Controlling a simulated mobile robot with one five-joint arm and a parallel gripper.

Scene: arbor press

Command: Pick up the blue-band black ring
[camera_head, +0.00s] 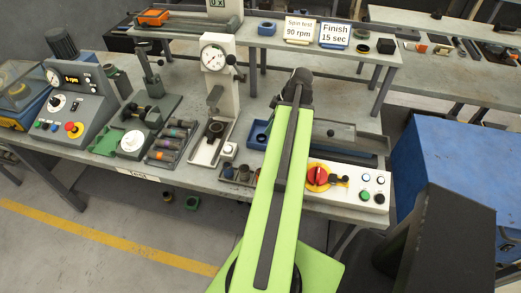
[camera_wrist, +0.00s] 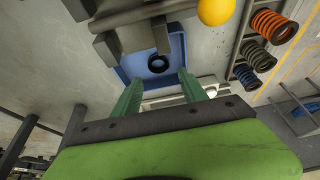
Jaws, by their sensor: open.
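A black ring (camera_wrist: 158,63) lies in a blue tray (camera_wrist: 122,74) in the wrist view. Blue shows through its hole; I cannot tell whether it has a blue band. My gripper (camera_wrist: 160,90) has two green fingers, spread apart with nothing between them. The ring appears beyond the fingertips, roughly between them. In the head view the blue tray (camera_head: 251,140) is partly hidden behind my arm, and my gripper's fingers are hidden too. On the raised shelf stand a blue ring-like part (camera_head: 267,29) and a black part (camera_head: 386,46).
A tray holds orange (camera_wrist: 270,24) and darker springs at the wrist view's right, near a yellow ball (camera_wrist: 215,11). In the head view a white press with a dial (camera_head: 213,57) stands left of my arm. A control box (camera_head: 345,186) is at right.

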